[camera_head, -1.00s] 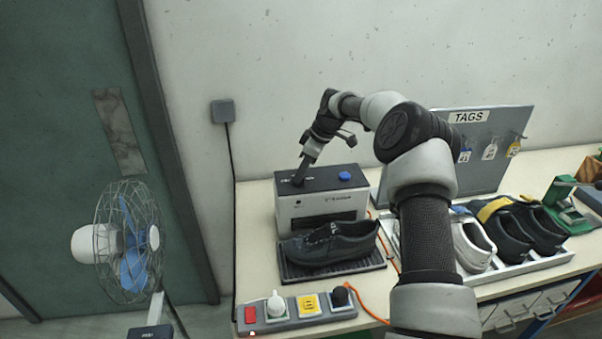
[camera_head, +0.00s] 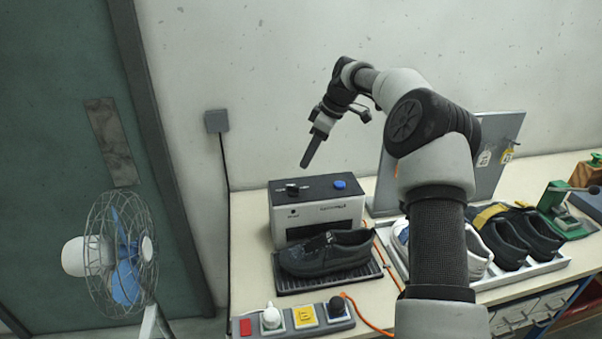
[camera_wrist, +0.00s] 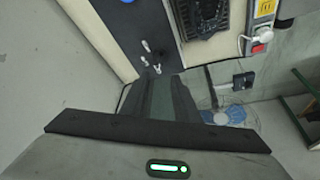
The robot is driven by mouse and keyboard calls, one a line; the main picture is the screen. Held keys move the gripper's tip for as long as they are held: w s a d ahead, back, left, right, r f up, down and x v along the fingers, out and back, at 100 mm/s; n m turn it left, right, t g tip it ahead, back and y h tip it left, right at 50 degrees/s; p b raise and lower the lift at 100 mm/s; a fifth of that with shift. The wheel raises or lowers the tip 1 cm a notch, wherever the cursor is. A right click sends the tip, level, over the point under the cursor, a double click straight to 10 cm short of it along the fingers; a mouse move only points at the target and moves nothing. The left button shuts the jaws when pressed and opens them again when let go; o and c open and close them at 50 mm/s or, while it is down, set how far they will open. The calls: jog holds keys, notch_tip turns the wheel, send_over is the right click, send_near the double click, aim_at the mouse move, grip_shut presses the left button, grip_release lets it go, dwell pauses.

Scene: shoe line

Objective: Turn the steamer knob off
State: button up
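The steamer (camera_head: 318,213) is a white box with a black top at the back of the bench. On its top are a small dark knob (camera_head: 292,188) with a light mark at the left and a blue round button (camera_head: 340,184) at the right. My gripper (camera_head: 307,163) points down above the steamer's top, apart from the dark knob. Its fingers look closed together with nothing between them. In the wrist view, the fingers (camera_wrist: 165,98) stand before the black top (camera_wrist: 122,28), with white marks near the knob.
A black shoe (camera_head: 325,254) lies on a dark ridged tray (camera_head: 288,284) before the steamer. A power strip (camera_head: 246,327) is at the front edge. A rack of shoes (camera_head: 545,268) and a grey tags board (camera_head: 500,150) stand right. A fan (camera_head: 120,255) stands left, off the bench.

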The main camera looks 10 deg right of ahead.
jog(key=v, duration=0.6)
jog(key=shift+r, duration=0.2)
jog(key=shift+d, duration=0.15)
jog(key=s+a+r+m+h, duration=0.2)
jog(key=s+a+r, duration=0.25)
jog(key=s, duration=0.45)
jog(key=s+a+r+m+h, duration=0.2)
jog(key=s+a+r, duration=0.25)
jog(key=s, duration=0.35)
jog(key=s+d+f+m+t, duration=0.1)
jog(key=s+m, duration=0.3)
jog(key=s, duration=0.8)
jog(key=s+d+f+m+t, duration=0.1)
jog(key=s+f+m, duration=0.3)
jog(key=s, duration=0.9)
jog(key=shift+d+f+t, duration=0.25)
jog(key=shift+f+t, duration=0.1)
jog(key=shift+t, duration=0.35)
